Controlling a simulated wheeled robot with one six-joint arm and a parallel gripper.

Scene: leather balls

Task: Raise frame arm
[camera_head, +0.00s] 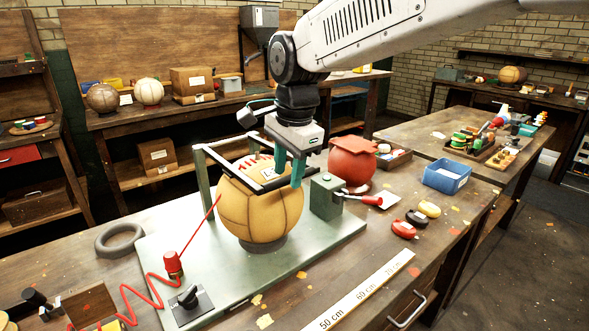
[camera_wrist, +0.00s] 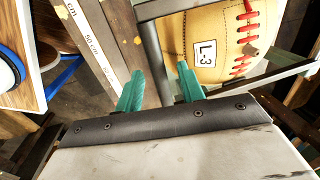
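A tan leather ball (camera_head: 262,212) with red lacing sits on a dark ring on a pale green base plate (camera_head: 325,236). A grey-green metal frame (camera_head: 205,182) stands around the ball, its bars passing at the ball's top. In the wrist view the ball (camera_wrist: 208,45) shows its lacing and an "L3" label, and a frame bar (camera_wrist: 152,45) runs beside it. My gripper (camera_head: 289,170) points down at the frame's near right corner. Its teal fingers (camera_wrist: 157,85) are apart, with the bar between them; contact is not clear.
A red knob (camera_head: 172,263) with a coiled cord and a small black switch (camera_head: 187,298) are at front left.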

